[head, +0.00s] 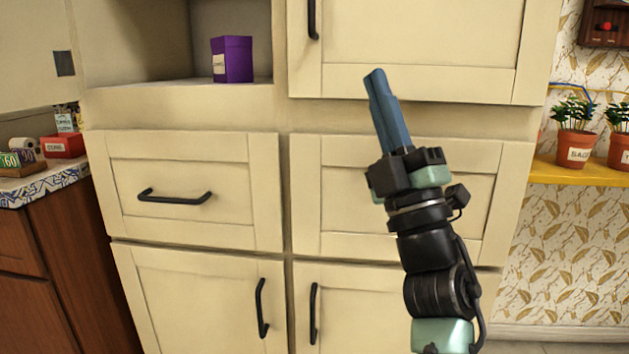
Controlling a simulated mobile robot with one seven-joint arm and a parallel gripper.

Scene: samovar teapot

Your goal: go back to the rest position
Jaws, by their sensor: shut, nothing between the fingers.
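My gripper (377,76) is in the right half of the head view, pointing up and slightly left. Its two blue fingers are together and nothing shows between them. It is in front of the cream cabinet (285,200), covering part of the right drawer front (325,188) and reaching over the lower edge of the upper door (430,45). I cannot tell how far the fingers are from the cabinet face.
A purple box (232,60) stands in the open cabinet niche at upper left. Black handles stick out from the left drawer (174,198) and lower doors (262,308). Potted plants (575,142) stand on a yellow shelf (575,172) at right. A counter (45,184) with small items is at left.

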